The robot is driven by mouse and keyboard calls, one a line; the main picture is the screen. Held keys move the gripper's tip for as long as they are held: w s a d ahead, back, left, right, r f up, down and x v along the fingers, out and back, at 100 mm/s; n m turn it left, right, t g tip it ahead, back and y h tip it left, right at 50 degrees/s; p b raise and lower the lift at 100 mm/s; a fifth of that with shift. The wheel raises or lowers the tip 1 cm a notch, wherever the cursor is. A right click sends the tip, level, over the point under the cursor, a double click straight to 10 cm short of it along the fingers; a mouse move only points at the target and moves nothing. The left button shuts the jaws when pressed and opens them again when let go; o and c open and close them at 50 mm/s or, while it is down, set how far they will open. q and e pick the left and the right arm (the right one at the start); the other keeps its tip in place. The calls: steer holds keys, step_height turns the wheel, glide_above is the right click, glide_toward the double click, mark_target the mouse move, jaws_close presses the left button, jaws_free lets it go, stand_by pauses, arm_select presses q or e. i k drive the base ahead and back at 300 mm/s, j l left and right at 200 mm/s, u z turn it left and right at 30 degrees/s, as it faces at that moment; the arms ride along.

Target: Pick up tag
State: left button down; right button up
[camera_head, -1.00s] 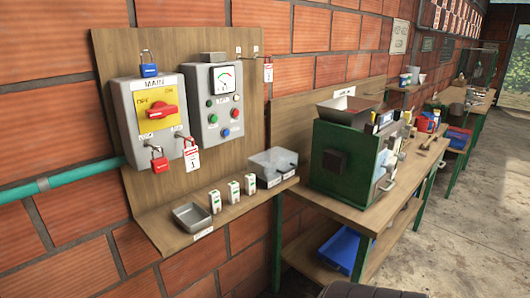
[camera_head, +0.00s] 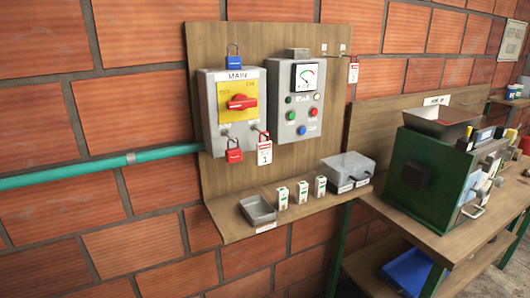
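A white and red tag (camera_head: 265,153) hangs on the front of the grey main switch box, beside a red padlock (camera_head: 233,155). Another red and white tag (camera_head: 353,73) hangs from a hook at the upper right of the wooden board. Several small white tag-like blocks (camera_head: 301,192) stand on the board's shelf. The main switch box (camera_head: 213,130) has a red rotary handle (camera_head: 242,102) on a yellow plate. Neither of my grippers shows in the head view.
A blue padlock (camera_head: 234,62) hangs above the switch box. A grey tray (camera_head: 257,210) and a grey box (camera_head: 347,167) sit on the shelf. A control panel (camera_head: 297,100) is to the right. A green machine (camera_head: 430,180) stands on a workbench (camera_head: 465,240). A teal pipe (camera_head: 90,169) runs along the brick wall.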

mark_target(264, 148)
steer(key=i+l+u, duration=0.15)
steer(key=l, duration=0.25)
steer(key=i+l+u, duration=0.15)
steer(key=l, duration=0.25)
steer(key=i+l+u, duration=0.15)
steer(key=l, duration=0.3)
steer(key=l+u, duration=0.15)
steer(key=l, duration=0.3)
steer(key=i, duration=0.1)
